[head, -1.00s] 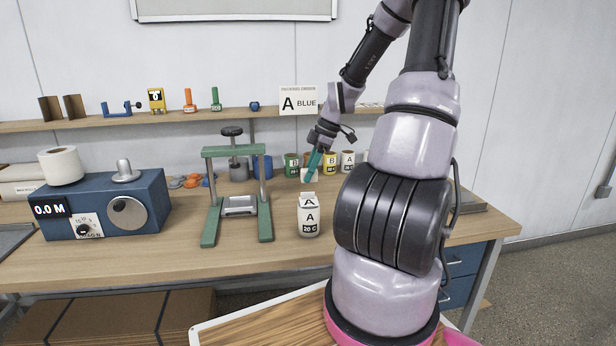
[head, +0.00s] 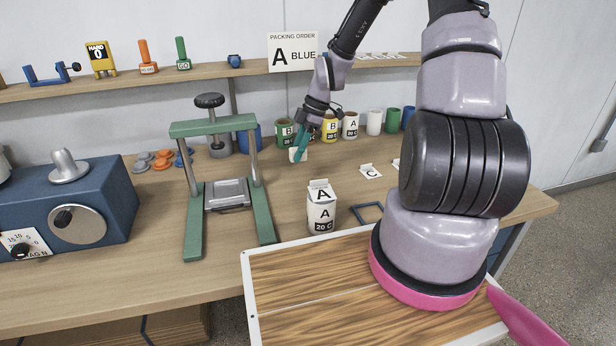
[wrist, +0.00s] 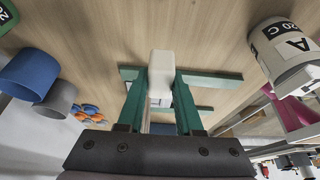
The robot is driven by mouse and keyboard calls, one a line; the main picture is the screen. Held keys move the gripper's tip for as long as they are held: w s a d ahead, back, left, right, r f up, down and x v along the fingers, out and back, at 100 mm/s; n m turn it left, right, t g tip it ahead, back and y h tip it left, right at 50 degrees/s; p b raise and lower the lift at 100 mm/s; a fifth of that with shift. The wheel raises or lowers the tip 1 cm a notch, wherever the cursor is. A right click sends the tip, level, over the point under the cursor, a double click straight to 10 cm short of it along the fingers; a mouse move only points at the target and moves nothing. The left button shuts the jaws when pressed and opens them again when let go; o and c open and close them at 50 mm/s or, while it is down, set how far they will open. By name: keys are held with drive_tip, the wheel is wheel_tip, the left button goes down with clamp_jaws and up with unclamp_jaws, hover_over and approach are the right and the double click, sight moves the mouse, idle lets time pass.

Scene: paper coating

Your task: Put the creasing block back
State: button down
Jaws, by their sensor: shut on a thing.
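My gripper (head: 300,146) has teal fingers and is shut on a small white block (head: 297,155), likely the creasing block. It is over the bench, right of the green press (head: 213,128) and behind the white jar marked A, 20 C (head: 321,207). In the wrist view the white block (wrist: 161,72) sits between the fingertips (wrist: 160,95), with its rounded end pointing away from my gripper. The bench surface shows beyond it. I cannot tell the exact height above the bench.
A blue machine with a dial (head: 75,210) stands at the left. Coloured cups, including a yellow one (head: 329,129), line the back. A shelf (head: 200,73) holds a clamp and tools. A wood-topped board (head: 310,290) is in front.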

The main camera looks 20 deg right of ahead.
hover_over(294, 188)
drive_tip(key=d, duration=0.2)
drive_tip(key=f, duration=0.5)
drive_tip(key=shift+a+f, duration=0.2)
drive_tip(key=shift+f, duration=2.1)
drive_tip(key=c, duration=0.6)
unclamp_jaws()
drive_tip(key=shift+f, duration=0.15)
drive_tip(key=v, duration=1.2)
drive_tip(key=shift+r, duration=0.25)
